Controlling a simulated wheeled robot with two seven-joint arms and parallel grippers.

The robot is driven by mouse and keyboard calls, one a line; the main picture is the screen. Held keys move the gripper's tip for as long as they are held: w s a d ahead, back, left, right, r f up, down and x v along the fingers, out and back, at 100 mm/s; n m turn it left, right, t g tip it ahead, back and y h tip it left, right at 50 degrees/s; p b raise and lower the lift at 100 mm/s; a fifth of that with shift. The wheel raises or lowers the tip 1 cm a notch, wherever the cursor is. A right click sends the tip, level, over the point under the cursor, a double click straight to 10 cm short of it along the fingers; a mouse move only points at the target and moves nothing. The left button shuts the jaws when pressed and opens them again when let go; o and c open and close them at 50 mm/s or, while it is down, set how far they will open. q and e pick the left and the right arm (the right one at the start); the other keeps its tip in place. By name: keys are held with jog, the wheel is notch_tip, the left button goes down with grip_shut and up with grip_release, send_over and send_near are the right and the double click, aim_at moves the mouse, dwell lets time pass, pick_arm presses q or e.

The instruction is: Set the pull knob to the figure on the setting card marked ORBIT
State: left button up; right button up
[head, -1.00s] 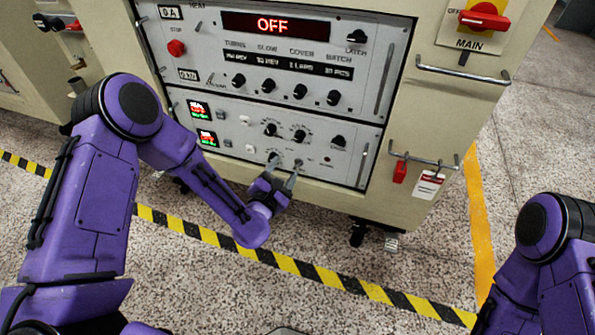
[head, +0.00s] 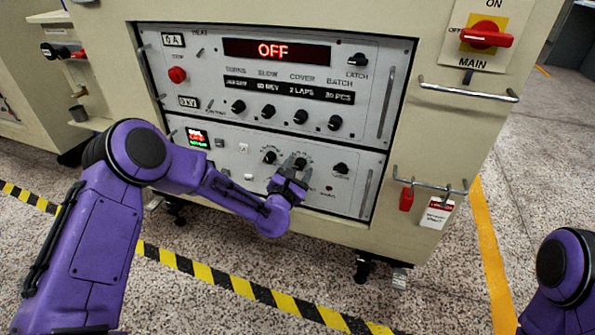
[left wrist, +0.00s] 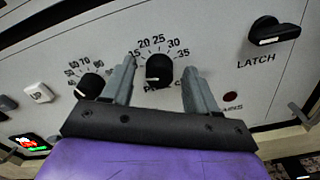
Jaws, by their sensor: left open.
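A black knob (left wrist: 159,70) with a scale running from about 15 to 35 sits on the lower panel. Its label starts with P and is partly hidden, so I cannot confirm the full name. It also shows in the head view (head: 301,163). My left gripper (head: 293,170) is open, with one finger on each side of this knob in the left wrist view. I cannot tell whether the fingers touch it. The knob's exact setting is unclear. I see no card that reads ORBIT. My right gripper is out of view; only part of that arm shows.
A second scaled knob (left wrist: 90,86) sits close left of the fingers, and a LATCH knob (left wrist: 275,31) is to the right. The display (head: 276,50) reads OFF. A red lock (head: 406,199) and a white tag (head: 437,213) hang from a rail at right.

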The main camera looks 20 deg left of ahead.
pick_arm(q)
jog(key=c, duration=1)
jog(key=shift+c, duration=0.2)
